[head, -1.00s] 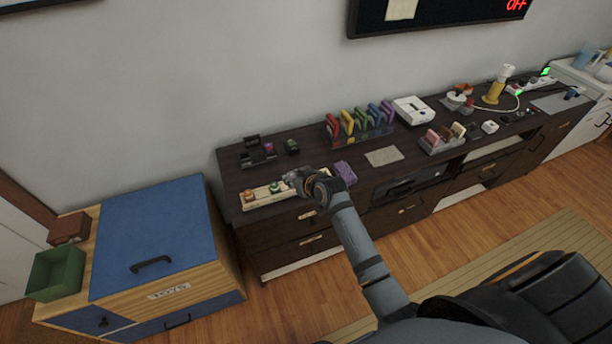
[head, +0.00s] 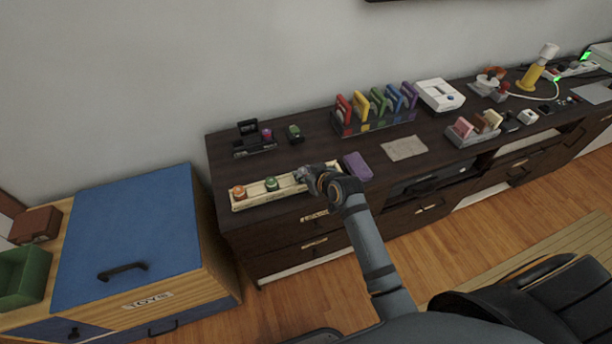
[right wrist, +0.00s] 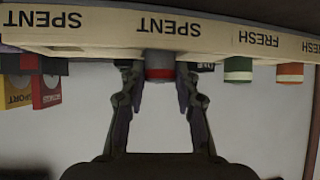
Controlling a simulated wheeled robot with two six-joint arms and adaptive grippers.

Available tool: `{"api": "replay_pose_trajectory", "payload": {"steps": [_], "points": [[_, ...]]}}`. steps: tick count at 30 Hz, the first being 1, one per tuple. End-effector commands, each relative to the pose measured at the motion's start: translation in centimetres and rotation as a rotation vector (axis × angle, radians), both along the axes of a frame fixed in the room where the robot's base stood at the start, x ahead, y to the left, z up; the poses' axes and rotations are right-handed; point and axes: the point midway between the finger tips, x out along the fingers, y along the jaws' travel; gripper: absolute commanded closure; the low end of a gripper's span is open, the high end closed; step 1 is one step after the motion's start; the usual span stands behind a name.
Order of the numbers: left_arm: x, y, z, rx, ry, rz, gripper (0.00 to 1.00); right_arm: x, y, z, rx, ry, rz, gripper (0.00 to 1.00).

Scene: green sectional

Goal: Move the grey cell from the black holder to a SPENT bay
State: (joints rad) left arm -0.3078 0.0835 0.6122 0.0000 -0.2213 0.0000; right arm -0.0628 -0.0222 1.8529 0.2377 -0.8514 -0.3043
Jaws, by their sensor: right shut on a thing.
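The long cream tray (head: 252,200) lies near the front edge of the dark cabinet. In the right wrist view its rail (right wrist: 205,42) appears upside down, with two SPENT and two FRESH labels. My right gripper (head: 305,175) is over the tray, right of the green cell (head: 271,184). In the wrist view its fingers (right wrist: 160,75) are shut on the grey cell (right wrist: 160,69), which has a red band. The cell is at the SPENT label beside FRESH; its seating is hidden by the rail. The black holder (head: 255,149) stands behind the tray. My left gripper is out of view.
An orange cell (head: 238,193) occupies the tray's left end. A purple block (head: 357,166) lies right of my gripper. A small green item (head: 294,134) stands beside the holder. A rack of coloured upright pieces (head: 375,125) is behind. A cloth (head: 404,148) lies farther right.

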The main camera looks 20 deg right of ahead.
Motion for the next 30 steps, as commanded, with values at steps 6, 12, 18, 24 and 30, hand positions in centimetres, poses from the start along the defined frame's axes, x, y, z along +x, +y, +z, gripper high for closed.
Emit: {"api": "replay_pose_trajectory", "payload": {"steps": [6, 12, 18, 24, 30], "points": [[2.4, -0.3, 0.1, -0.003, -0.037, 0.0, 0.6, -0.1, 0.0, 0.0, -0.001, 0.0, 0.001, 0.68], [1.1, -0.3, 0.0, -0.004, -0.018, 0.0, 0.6, 0.0, 0.0, 0.0, -0.001, 0.0, 0.001, 0.48], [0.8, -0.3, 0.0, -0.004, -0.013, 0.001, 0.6, 0.0, 0.0, 0.0, -0.002, -0.001, 0.0, 0.48], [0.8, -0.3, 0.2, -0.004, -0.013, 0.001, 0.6, -1.6, -0.4, 1.2, -0.004, -0.002, 0.001, 0.48], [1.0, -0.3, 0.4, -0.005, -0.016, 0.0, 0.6, -5.6, -1.4, 4.0, -0.006, -0.002, 0.002, 0.48]]}}
